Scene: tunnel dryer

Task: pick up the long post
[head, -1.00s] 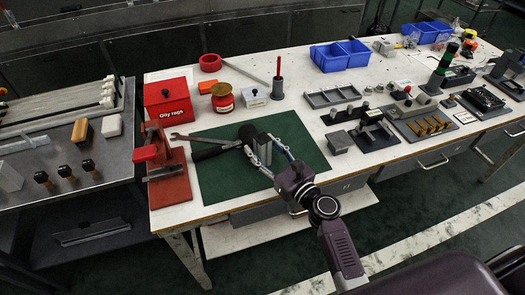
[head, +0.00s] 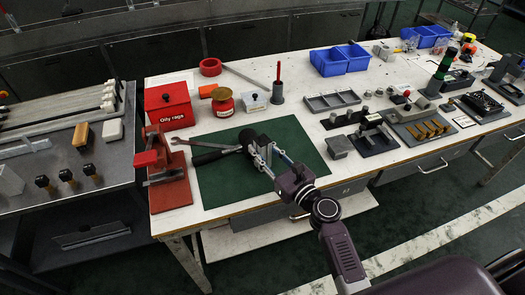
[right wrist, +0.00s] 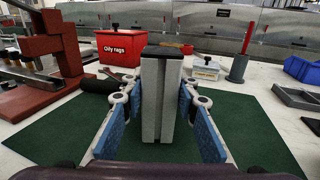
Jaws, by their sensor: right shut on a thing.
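The long post is a grey upright block with a dark top (right wrist: 160,95). It stands near the middle of the green mat (head: 300,175) and also shows in the head view (head: 262,146). My right gripper (head: 271,157) is shut on the post, with one blue-padded finger on each side of it in the right wrist view (right wrist: 160,110). The post looks upright, and I cannot tell whether its foot touches the mat. My left gripper is not in view.
A dark-headed mallet (head: 213,156) and a wrench (head: 203,141) lie left of the post. A red press (head: 168,188) stands at the mat's left edge. The red oily rags box (head: 168,107) and a red jar (head: 223,103) stand behind. The mat's right part is clear.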

